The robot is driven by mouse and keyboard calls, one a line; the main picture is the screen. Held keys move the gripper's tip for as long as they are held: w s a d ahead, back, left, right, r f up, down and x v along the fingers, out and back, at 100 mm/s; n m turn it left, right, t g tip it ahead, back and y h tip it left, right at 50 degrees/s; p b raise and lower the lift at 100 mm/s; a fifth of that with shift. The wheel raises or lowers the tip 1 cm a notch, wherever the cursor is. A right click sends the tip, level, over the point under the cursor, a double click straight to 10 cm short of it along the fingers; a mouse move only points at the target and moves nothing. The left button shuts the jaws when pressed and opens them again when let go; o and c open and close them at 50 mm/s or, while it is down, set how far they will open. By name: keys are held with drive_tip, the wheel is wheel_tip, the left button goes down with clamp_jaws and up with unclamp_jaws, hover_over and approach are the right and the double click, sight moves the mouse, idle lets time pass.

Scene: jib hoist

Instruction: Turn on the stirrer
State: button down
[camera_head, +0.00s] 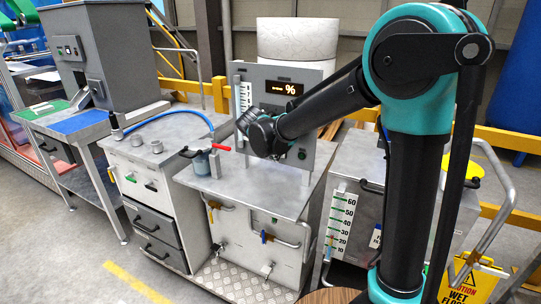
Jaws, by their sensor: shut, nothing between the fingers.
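A grey upright control panel (313,77) stands at the back of the middle steel cabinet. It carries a dark display (284,88) with lit figures and a "%" sign, and a small round green-and-black control (302,154) at lower right. I cannot tell which control belongs to the stirrer. My arm crosses in front of the panel from the right and covers part of its face. My gripper (248,124) is in front of the panel's lower left, shut and empty. Its fingertips are hard to make out, and I cannot tell whether it touches anything.
A red-handled valve (221,147) and a bluish jar (201,165) are on the middle cabinet's top (252,187), whose front part is clear. A blue hose (165,118) arches over the left cabinet. A graduated tank (340,221) stands at right, near a yellow wet-floor sign (470,284).

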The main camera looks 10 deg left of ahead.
sight(281, 155)
drive_tip(key=shift+w+d+f, duration=0.1)
drive_tip(key=shift+w+d, duration=0.15)
drive_tip(key=shift+w, duration=0.35)
drive_tip(key=shift+w+d+f, duration=0.1)
drive_tip(key=shift+w+d, duration=0.1)
drive_tip(key=shift+w, duration=0.4)
drive_tip(key=shift+w+d+f, duration=0.1)
drive_tip(key=shift+w+d, duration=0.05)
drive_tip(key=shift+w, duration=0.15)
drive_tip(key=shift+r, duration=0.85)
